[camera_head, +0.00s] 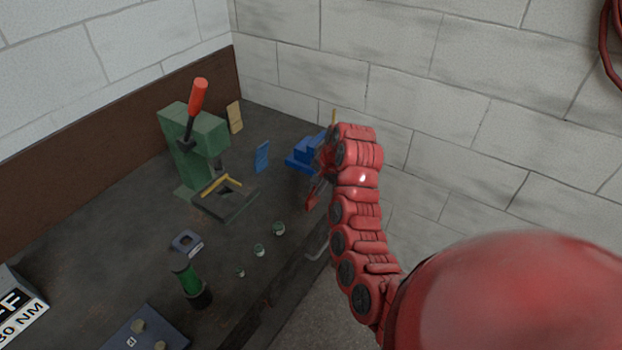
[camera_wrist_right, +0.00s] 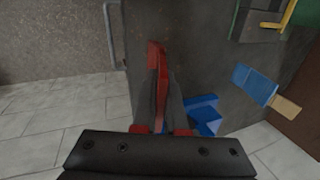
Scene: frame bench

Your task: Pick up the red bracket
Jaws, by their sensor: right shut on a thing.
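The red bracket (camera_head: 311,202) is a narrow red piece at the right edge of the bench in the head view, partly hidden by my right arm. My right gripper (camera_head: 323,182) is there with it. In the right wrist view the red bracket (camera_wrist_right: 158,58) stands up between the dark fingers of my right gripper (camera_wrist_right: 160,98), which are shut on it. Whether the bracket still touches the bench is hard to tell. My left gripper is in neither view.
A blue stepped block (camera_head: 304,155) sits just behind my right gripper. A blue plate (camera_head: 262,156), a tan plate (camera_head: 235,117) and a green press with a red handle (camera_head: 195,145) stand further left. Several small cups (camera_head: 259,250) and a green cylinder (camera_head: 187,279) are nearer. A wall closes the back.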

